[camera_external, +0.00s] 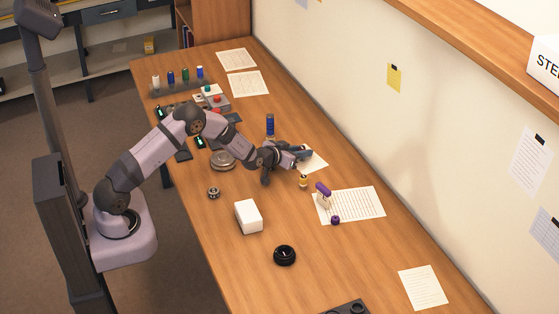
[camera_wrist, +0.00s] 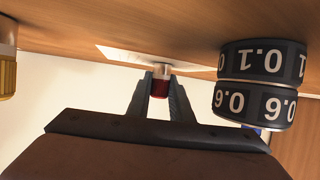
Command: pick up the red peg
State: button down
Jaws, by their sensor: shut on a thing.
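The red peg (camera_wrist: 160,87) shows in the wrist view as a small red cylinder with a pale end, between the two fingers of my gripper (camera_wrist: 162,92). The fingers are shut on it from both sides. In the outside view my gripper (camera_external: 304,153) reaches right, low over the table near a white sheet of paper. I cannot make out the peg there. Whether the peg touches the table is not clear.
Two dark number rings (camera_wrist: 258,80) stand close to the right of my gripper in the wrist view, and a gold-coloured object (camera_wrist: 7,75) is at the left edge. On the table are a blue cylinder (camera_external: 270,126), a white box (camera_external: 248,217) and a black ring (camera_external: 285,256).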

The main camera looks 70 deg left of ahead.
aim_at(303, 148)
notch_tip(303, 148, up, 10)
jog(key=shift+b, duration=0.6)
jog(key=shift+d, duration=0.1)
